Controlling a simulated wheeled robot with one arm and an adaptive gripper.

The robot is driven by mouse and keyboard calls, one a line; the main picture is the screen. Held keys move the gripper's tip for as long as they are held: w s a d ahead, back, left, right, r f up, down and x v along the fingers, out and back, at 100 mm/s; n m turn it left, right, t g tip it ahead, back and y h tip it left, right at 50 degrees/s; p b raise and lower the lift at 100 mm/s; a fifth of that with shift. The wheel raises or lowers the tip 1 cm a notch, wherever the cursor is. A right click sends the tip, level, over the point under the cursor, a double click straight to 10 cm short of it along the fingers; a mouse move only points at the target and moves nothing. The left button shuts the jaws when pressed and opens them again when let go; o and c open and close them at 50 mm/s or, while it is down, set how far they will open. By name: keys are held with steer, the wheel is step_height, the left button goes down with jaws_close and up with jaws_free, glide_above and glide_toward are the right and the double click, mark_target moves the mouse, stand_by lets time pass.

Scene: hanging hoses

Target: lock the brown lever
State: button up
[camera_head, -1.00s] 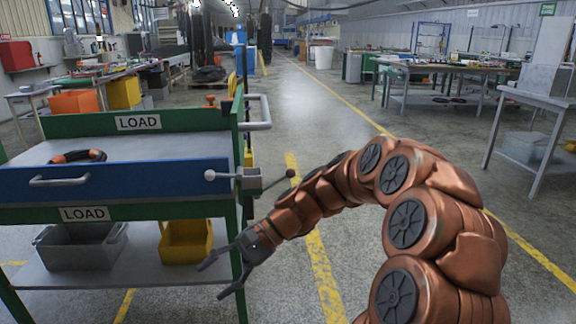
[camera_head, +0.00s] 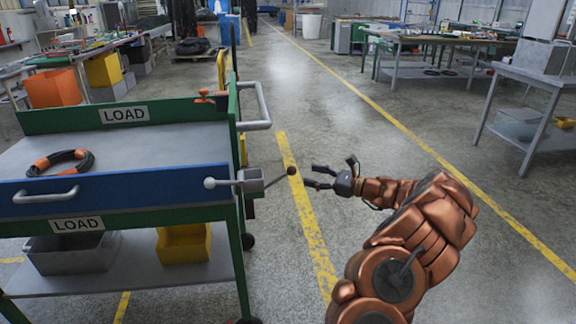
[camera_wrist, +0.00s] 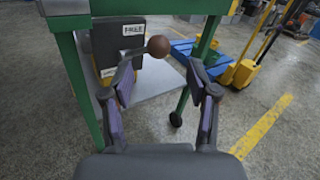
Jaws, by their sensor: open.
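The brown lever (camera_head: 291,171) is a thin rod with a brown ball end. It sticks out to the right and slightly up from a grey block (camera_head: 251,180) at the right end of the cart's blue drawer (camera_head: 120,192). A second rod with a pale ball (camera_head: 210,183) points left from the same block. My gripper (camera_head: 314,176) is open and empty, just right of the brown ball in the head view. In the wrist view the ball (camera_wrist: 158,46) shows just above the gap between my spread fingertips (camera_wrist: 163,76). I see no contact.
The green cart carries a black and orange hose coil (camera_head: 60,162) on top. A grey bin (camera_head: 72,252) and a yellow bin (camera_head: 183,243) sit on its lower shelf. A white handle (camera_head: 258,106) juts from its right side. The floor right of the cart is clear.

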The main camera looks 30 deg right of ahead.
mark_target(292, 171)
steer(key=shift+b+x, duration=0.5)
steer(key=shift+x, duration=3.4)
jaws_close()
